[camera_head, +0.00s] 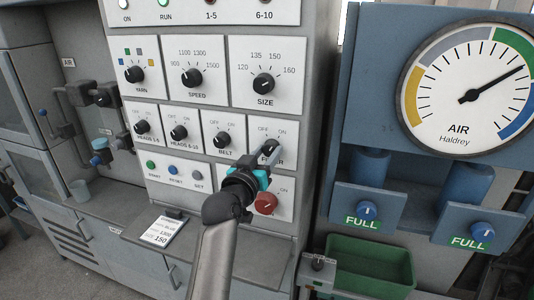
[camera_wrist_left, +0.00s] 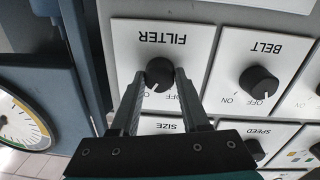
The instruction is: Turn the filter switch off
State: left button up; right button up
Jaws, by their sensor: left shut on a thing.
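The filter switch is a black round knob (camera_head: 269,147) on a white plate with OFF at its upper left and ON at its upper right. In the left wrist view the picture is upside down, and the filter knob (camera_wrist_left: 159,71) sits between the two fingertips under the word FILTER. My left gripper (camera_head: 270,153) reaches it from below and is shut on the knob. The fingers partly cover the plate's lettering. The knob's mark seems to lean toward ON in the wrist view, but it is small. My right gripper is in neither view.
The belt knob (camera_head: 224,139) is just left of the filter plate, the size knob (camera_head: 263,83) is above, and a red knob (camera_head: 266,203) is below. A large air gauge (camera_head: 470,92) and a green bin (camera_head: 372,268) stand to the right.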

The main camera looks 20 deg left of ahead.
pick_arm(q)
grip_shut()
jog(key=n+p, duration=0.2)
jog(key=shift+n, duration=0.4)
jog(key=n+p, duration=0.1)
jog(key=n, duration=0.1)
jog(key=shift+n+p, duration=0.4)
jog(key=n+p, duration=0.1)
jog(key=n, duration=0.2)
jog(key=shift+n+y+p, duration=0.3)
jog(key=shift+n+p, duration=0.45)
jog(key=shift+n, duration=1.05)
jog(key=o, duration=0.7)
grip_release()
